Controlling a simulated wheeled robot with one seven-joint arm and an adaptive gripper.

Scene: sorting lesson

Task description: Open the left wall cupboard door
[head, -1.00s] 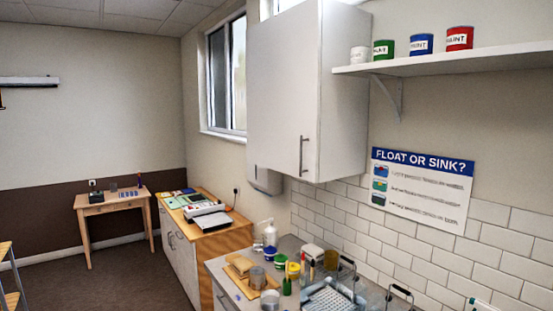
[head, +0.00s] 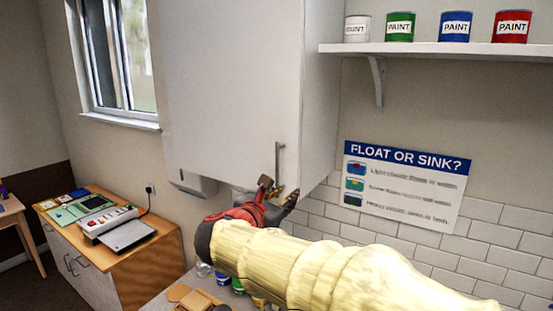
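The white wall cupboard's door (head: 225,85) faces me in the head view and looks shut, flush with the cupboard's side. Its upright metal bar handle (head: 279,160) is near the lower right corner of the door. My gripper (head: 278,190) is at the lower end of the handle, with its two fingers apart. The handle's lower end shows between or just behind the fingertips; I cannot tell whether they touch it. My arm in a pale yellow cover reaches in from the lower right and hides part of the counter.
A shelf (head: 430,48) with several paint tins is to the right of the cupboard. A float-or-sink poster (head: 405,188) hangs below it. A dispenser (head: 192,183) is under the cupboard. A low wooden-topped cabinet (head: 150,255) stands at left.

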